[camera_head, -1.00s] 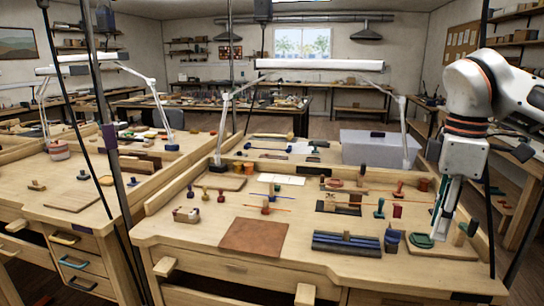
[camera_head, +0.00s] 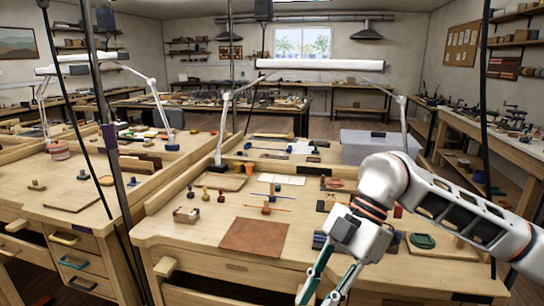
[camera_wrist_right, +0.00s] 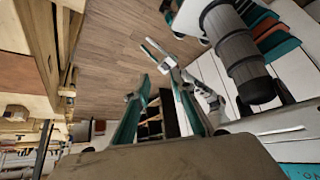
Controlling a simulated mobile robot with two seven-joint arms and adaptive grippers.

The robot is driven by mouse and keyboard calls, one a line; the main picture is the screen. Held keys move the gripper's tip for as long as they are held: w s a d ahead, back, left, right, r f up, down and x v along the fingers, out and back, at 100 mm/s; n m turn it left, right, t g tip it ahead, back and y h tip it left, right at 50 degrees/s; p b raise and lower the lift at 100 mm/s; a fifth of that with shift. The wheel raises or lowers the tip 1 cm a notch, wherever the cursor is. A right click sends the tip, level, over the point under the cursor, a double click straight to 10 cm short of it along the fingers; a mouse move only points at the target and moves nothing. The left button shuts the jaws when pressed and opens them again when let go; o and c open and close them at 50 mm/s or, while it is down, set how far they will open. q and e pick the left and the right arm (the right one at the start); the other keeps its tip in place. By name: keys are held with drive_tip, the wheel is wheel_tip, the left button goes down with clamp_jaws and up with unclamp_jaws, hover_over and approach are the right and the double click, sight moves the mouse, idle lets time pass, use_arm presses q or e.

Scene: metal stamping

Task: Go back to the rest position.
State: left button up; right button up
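My right gripper (camera_head: 322,286) hangs in front of the workbench (camera_head: 190,237), near its front edge at the lower middle of the head view, pointing down. Its two teal-edged fingers are apart with nothing visible between them; the tips run to the bottom edge of the picture. The right wrist view also shows the fingers of this gripper (camera_wrist_right: 157,108) spread and empty, with floor and dark and white parts behind. My right arm comes in from the right across the bench's right front corner. My left gripper is not seen in the head view.
A brown leather sheet (camera_head: 254,237) lies on the bench. A green round piece (camera_head: 422,241) sits on a board at the right. A translucent bin (camera_head: 365,146) stands at the back, partly hidden by my arm.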

drive_tip(key=s+a+n+g+y, duration=0.1)
drive_tip(key=s+a+n+y, duration=0.2)
drive_tip(key=a+y, duration=0.6)
drive_tip(key=w+d+f+m+t+y, duration=0.4)
drive_tip(key=w+d+f+m+t, duration=0.3)
drive_tip(key=t, duration=0.6)
drive_tip(key=d+f+m+t+h, duration=0.6)
drive_tip(key=d+f+m+h, duration=0.3)
drive_tip(key=d+f, duration=0.45)
drive_tip(key=s+d+f+m+g+h, duration=0.15)
drive_tip(key=s+d+f+h, duration=0.25)
drive_tip(key=s+d+f, duration=0.45)
drive_tip(key=s+d+f+g+h, duration=0.3)
drive_tip(key=s+d+f, duration=0.25)
drive_tip(key=f, duration=0.55)
drive_tip(key=a+r+m+t, duration=0.1)
drive_tip(key=a+m, duration=0.4)
drive_tip(key=a, duration=0.8)
drive_tip(key=shift+r, duration=0.15)
